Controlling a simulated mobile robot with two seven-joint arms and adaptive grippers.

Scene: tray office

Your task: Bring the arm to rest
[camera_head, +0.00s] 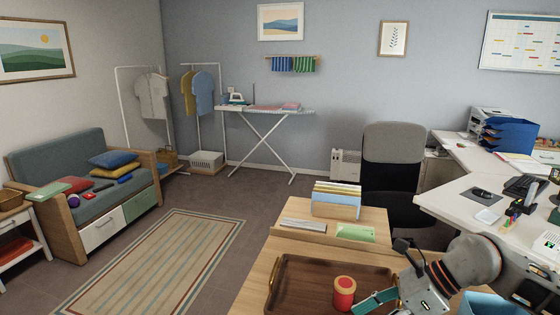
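My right arm (468,264) comes in from the lower right, over the near right corner of the wooden desk. My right gripper (425,292) points down and left beside the brown tray (310,265). Its fingertips are not clearly visible, so I cannot tell whether it is open or shut. A teal, strap-like thing (376,301) shows just left of it at the tray's right side; I cannot tell whether the gripper touches it. My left arm and gripper are not in view.
A red cylindrical container (343,293) stands in the tray. A file holder (336,202) and a green packet (356,233) sit behind it. A white desk (455,200) with office items is at right, a black chair (392,170) behind. The floor at left is open around a striped rug (150,265).

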